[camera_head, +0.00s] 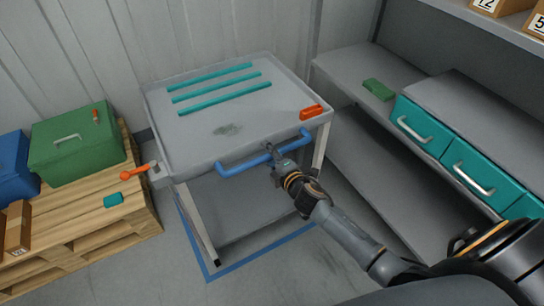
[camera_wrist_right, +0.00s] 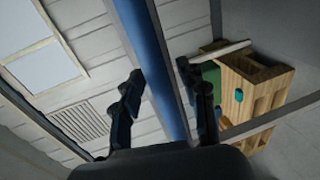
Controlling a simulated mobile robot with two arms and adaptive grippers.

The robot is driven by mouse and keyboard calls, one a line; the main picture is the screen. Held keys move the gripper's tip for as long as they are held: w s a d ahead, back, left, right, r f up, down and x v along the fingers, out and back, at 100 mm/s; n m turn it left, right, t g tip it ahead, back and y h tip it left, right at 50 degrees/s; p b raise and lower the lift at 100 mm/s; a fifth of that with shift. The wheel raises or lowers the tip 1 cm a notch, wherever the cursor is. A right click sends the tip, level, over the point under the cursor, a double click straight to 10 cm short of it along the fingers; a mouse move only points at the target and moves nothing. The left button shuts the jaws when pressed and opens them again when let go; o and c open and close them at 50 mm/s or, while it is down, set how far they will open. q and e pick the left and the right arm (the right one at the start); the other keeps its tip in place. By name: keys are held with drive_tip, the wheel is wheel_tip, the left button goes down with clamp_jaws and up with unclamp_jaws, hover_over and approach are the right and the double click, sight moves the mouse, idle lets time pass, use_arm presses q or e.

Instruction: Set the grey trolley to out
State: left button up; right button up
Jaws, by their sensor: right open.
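The grey trolley (camera_head: 215,130) stands against the wall, with three teal strips on its top and a blue handle bar (camera_head: 240,165) along its front edge. Its feet stand at a blue outline (camera_head: 215,276) on the floor. My right gripper (camera_head: 274,155) is at the right half of the handle bar. In the right wrist view the blue bar (camera_wrist_right: 165,75) runs between the two open fingers (camera_wrist_right: 160,90). I cannot tell whether either finger touches it. My left gripper is not in view.
A wooden pallet (camera_head: 75,230) with a green box (camera_head: 75,148) and a blue box (camera_head: 12,165) is at the left. A grey shelf (camera_head: 370,130) with teal drawers (camera_head: 430,124) is at the right.

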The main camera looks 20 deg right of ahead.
drive_tip(key=v, duration=1.2)
drive_tip(key=s+d+f+m+g+h, duration=0.1)
drive_tip(key=s+f+m+g, duration=0.3)
drive_tip(key=f, duration=0.6)
drive_tip(key=s+f+m+g, duration=0.15)
drive_tip(key=s+f, duration=0.35)
drive_tip(key=f, duration=0.5)
drive_tip(key=s+d+f+m+g+h, duration=0.15)
drive_tip(key=s+f+m, duration=0.3)
drive_tip(key=f, duration=0.55)
drive_tip(key=s+a+f+m+g, duration=0.1)
drive_tip(key=s+f+m+g, duration=0.1)
drive_tip(key=s+f, duration=0.3)
drive_tip(key=s+a+f+m+g, duration=0.2)
drive_tip(key=s+f, duration=0.3)
drive_tip(key=s, duration=0.8)
drive_tip(key=s+a+f+m+g+y, duration=0.1)
drive_tip(key=s+a+f+m+g, duration=0.1)
drive_tip(key=s+f, duration=0.3)
drive_tip(key=s+g, duration=0.1)
drive_tip(key=s, duration=0.3)
drive_tip(key=shift+s+m+g, duration=0.2)
drive_tip(key=shift+m+g, duration=0.1)
drive_tip(key=shift+g, duration=0.1)
